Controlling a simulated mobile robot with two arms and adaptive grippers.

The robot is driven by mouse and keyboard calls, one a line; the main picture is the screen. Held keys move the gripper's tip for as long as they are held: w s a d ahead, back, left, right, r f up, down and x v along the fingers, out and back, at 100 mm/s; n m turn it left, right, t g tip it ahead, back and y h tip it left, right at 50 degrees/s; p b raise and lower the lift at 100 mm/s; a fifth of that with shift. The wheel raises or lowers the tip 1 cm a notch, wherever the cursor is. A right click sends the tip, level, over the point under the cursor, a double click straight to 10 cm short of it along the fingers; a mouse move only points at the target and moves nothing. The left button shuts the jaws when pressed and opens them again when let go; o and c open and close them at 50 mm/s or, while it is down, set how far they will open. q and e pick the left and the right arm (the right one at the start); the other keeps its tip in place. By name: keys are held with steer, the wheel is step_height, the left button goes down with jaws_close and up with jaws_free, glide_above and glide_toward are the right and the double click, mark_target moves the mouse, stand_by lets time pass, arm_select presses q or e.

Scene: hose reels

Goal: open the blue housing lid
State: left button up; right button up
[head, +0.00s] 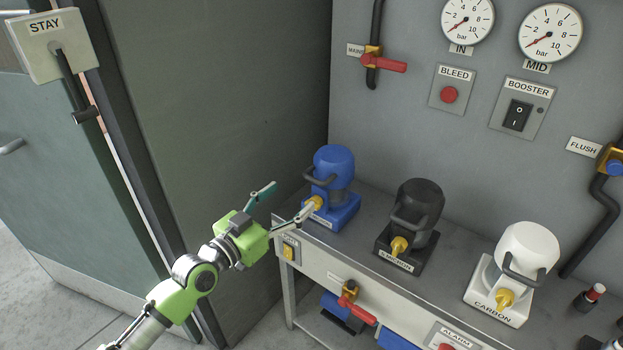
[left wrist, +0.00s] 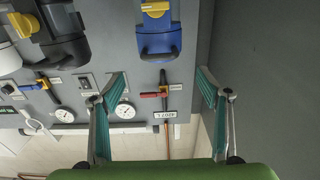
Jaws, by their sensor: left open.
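The blue housing (head: 335,172) stands upright on the left end of the bench, its rounded lid (head: 335,156) seated on top. A dark handle (head: 318,176) sticks out on the lid's left side. A yellow fitting (head: 315,203) is at its lower front. My left gripper (head: 291,202) is open and empty, left of and in front of the housing; one fingertip overlaps the yellow fitting in the picture, and I cannot tell if they touch. In the left wrist view the blue housing (left wrist: 159,35) appears upside down, beyond the open fingers (left wrist: 158,86). My right gripper is not in view.
A black housing (head: 416,215) and a white housing (head: 520,265) stand farther right on the bench (head: 450,262). A red valve handle (head: 356,304) projects from the bench front. A grey wall panel (head: 230,100) is close behind my left arm. Gauges and switches cover the back wall.

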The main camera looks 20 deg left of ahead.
mark_target(311, 181)
arm_select(q)
steer(key=x, duration=0.9)
steer(key=shift+w+d, duration=0.2)
steer(key=shift+w, duration=0.1)
